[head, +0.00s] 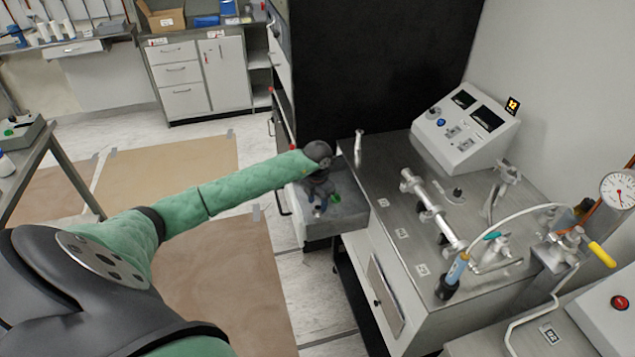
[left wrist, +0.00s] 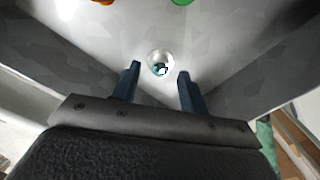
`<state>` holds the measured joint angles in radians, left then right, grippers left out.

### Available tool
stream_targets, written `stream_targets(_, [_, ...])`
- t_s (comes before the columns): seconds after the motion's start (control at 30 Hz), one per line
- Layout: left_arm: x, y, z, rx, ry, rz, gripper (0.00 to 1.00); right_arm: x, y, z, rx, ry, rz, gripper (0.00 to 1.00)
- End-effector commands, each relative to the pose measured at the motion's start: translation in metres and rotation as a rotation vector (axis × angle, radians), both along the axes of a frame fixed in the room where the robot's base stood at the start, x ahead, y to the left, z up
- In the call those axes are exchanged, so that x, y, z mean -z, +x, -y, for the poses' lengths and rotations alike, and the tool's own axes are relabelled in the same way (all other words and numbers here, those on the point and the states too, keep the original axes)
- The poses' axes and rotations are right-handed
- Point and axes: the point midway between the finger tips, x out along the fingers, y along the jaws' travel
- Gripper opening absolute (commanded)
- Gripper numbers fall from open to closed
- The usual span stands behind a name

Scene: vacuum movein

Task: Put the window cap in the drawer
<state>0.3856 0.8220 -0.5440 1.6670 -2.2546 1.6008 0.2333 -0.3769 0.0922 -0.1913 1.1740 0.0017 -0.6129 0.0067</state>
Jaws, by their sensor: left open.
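The drawer (head: 350,222) is pulled out from the left side of the metal bench, a grey open-topped box. My left gripper (head: 319,208) points down into it. In the left wrist view, my left gripper (left wrist: 160,75) is open, with its two dark blue fingers apart. A small round, clear-looking piece with a dark centre (left wrist: 160,62), which looks like the window cap, shows between and just beyond the fingertips. It appears to be against the drawer's grey floor; whether it touches a finger I cannot tell. My right gripper is not in view.
A green item (head: 336,198) lies in the drawer beside my gripper; an orange item (left wrist: 103,2) shows at the wrist view's top edge. The metal bench (head: 385,170) carries a vacuum tube (head: 432,208) and a control box (head: 464,125). Open floor lies left of the drawer.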

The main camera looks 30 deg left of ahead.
Motion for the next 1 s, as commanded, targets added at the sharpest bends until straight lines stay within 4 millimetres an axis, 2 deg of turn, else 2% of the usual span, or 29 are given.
stream_targets(0.03, [-0.004,0.0,0.0,0.001,0.001,0.001,0.43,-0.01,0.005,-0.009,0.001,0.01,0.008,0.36])
stream_targets(0.1, [-0.012,0.0,0.0,0.002,0.001,0.001,0.43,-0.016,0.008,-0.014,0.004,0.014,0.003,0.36])
stream_targets(0.6, [-0.091,0.0,0.0,0.001,0.0,0.0,0.43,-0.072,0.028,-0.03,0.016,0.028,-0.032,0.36])
stream_targets(0.8, [-0.104,0.0,0.0,0.0,0.0,0.0,0.43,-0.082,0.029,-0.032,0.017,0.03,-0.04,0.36])
stream_targets(1.0, [-0.105,-0.001,0.0,0.0,-0.001,-0.001,0.43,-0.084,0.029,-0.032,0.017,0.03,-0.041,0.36])
